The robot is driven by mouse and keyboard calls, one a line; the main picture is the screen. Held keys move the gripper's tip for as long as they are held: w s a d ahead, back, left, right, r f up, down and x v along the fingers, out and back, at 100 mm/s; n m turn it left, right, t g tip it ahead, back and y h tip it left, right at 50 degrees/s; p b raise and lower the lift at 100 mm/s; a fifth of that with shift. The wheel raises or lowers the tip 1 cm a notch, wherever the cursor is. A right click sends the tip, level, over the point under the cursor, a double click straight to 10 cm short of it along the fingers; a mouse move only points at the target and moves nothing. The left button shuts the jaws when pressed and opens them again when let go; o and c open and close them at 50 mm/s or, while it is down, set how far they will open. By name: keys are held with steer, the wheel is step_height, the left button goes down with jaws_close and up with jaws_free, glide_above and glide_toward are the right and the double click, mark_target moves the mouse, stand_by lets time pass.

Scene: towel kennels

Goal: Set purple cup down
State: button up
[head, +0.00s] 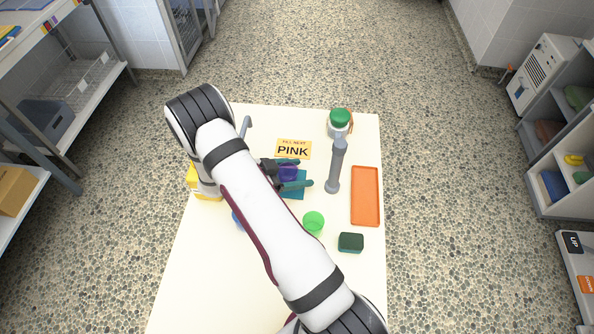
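The purple cup (288,172) sits between the two dark fingers of my gripper (295,173) near the middle of the table. The fingers appear closed on its sides, and my arm partly hides it. A teal square (297,191) shows under the cup and fingers. I cannot tell whether the cup touches it or hangs just above.
A green cup (313,222) and a dark green block (351,243) stand nearer. To the right are a grey post (334,172), an orange tray (374,197) and a green-lidded jar (340,119). A "PINK" sign (293,149) stands behind. Blue (237,219) and yellow (192,182) objects are partly hidden.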

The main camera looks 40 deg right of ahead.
steer(key=shift+r, duration=0.15)
steer(key=v, duration=1.2)
stand_by(0.7)
